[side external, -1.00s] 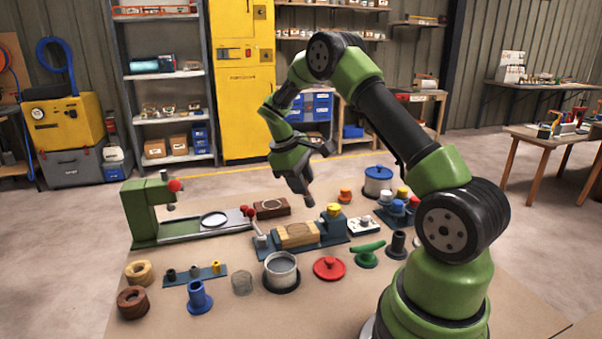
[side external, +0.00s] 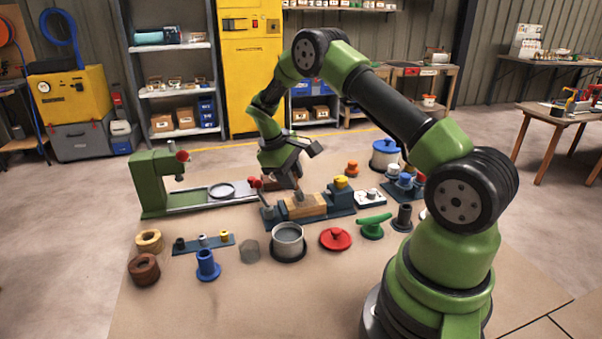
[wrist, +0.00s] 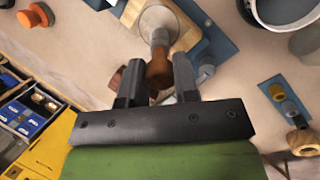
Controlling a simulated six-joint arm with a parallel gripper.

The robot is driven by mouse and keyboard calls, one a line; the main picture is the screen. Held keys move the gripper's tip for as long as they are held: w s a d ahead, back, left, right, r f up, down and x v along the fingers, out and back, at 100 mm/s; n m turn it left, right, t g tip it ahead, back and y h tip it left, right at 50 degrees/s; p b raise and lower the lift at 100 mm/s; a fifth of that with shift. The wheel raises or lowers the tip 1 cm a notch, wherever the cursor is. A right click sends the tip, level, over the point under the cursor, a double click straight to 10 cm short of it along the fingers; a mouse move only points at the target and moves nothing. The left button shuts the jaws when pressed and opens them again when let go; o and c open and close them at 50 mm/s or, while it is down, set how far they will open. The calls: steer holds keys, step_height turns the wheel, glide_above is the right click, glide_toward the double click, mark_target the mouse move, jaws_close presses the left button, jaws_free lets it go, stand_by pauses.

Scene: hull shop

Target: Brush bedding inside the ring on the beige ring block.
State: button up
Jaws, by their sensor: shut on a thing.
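The beige ring block (side external: 306,207) sits in a blue vise-like fixture (side external: 342,204). It also shows at the top of the wrist view (wrist: 187,35), with a pale round ring area (wrist: 158,14) on its top. My gripper (wrist: 157,64) is shut on a brush (wrist: 159,72) by its brown handle, between the two dark fingers. The brush points down at the ring area, and its grey lower part (wrist: 158,38) overlaps the ring in the wrist view. In the side view my gripper (side external: 297,170) is just above the block. I cannot tell whether the tip touches the surface.
A green press (side external: 152,185) with a long slide stands left of the block. A grey pot (side external: 288,240), a red lid (side external: 335,239) and a green-handled tool (side external: 373,225) lie in front. A blue-lidded pot (side external: 385,154) stands behind right.

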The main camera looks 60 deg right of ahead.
steer(key=shift+w+a, duration=0.75)
steer(key=shift+s+d, duration=2.2)
steer(key=shift+s+a, duration=0.25)
steer(key=shift+s, duration=0.05)
steer(key=shift+w+a, duration=2.15)
steer(key=shift+a, duration=0.1)
steer(key=shift+s+d, duration=2.2)
step_height(320, 180, up, 8)
